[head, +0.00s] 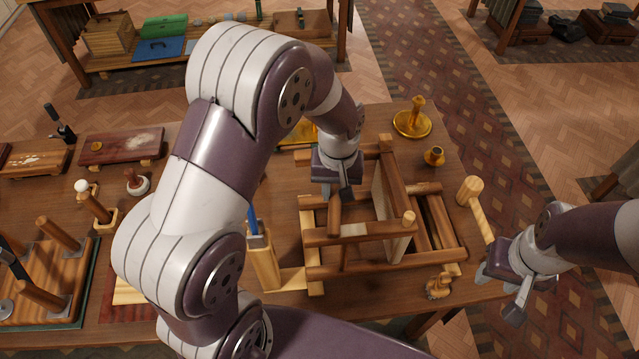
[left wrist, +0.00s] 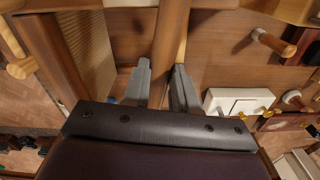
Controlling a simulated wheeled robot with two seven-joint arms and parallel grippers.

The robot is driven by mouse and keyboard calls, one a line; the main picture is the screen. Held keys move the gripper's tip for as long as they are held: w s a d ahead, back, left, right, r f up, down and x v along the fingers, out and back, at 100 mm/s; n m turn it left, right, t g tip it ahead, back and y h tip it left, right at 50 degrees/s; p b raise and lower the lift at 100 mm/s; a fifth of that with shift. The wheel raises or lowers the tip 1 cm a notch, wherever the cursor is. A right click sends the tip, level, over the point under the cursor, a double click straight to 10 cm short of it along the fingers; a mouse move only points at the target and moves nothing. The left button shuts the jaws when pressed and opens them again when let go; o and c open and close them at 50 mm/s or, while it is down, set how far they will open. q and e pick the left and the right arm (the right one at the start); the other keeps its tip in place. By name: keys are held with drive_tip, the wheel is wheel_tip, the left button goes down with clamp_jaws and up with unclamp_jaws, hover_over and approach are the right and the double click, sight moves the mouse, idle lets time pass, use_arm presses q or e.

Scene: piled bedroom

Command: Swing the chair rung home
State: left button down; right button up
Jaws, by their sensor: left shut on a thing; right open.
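A small wooden chair frame (head: 360,232) lies on its side on the workbench, with a pale woven seat panel (head: 382,215). My left gripper (head: 338,190) is over the chair's left side, shut on a brown wooden rung (head: 334,217). In the left wrist view the rung (left wrist: 170,45) runs between the two grey fingers (left wrist: 161,88). Whether the rung's ends sit in the chair's rails cannot be told. A wooden mallet (head: 470,192) lies right of the chair. My right gripper (head: 515,290) is open near the mallet's handle end, off the bench's right edge.
Brass pieces (head: 412,122) stand behind the chair. A wooden holder with a blue-handled tool (head: 263,262) stands left of it, and a small wooden clamp-like piece (head: 438,286) at its front right. Boards and pegs crowd the bench's left side.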

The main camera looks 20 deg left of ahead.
use_arm(q)
drive_tip(key=shift+w+d+r+n, duration=0.1)
drive_tip(key=shift+w+d+n, duration=0.2)
drive_tip(key=shift+d+n, duration=0.3)
drive_tip(key=shift+w+d+n, duration=0.3)
drive_tip(key=shift+d+n, duration=0.2)
drive_tip(key=shift+d, duration=0.1)
drive_tip(key=c, duration=0.9)
unclamp_jaws()
drive_tip(key=shift+c, duration=0.2)
drive_tip(key=shift+o, duration=0.3)
wheel_tip(320, 180, up, 13)
drive_tip(key=p, duration=0.1)
drive_tip(key=shift+f+p, duration=0.2)
drive_tip(key=shift+p, duration=0.15)
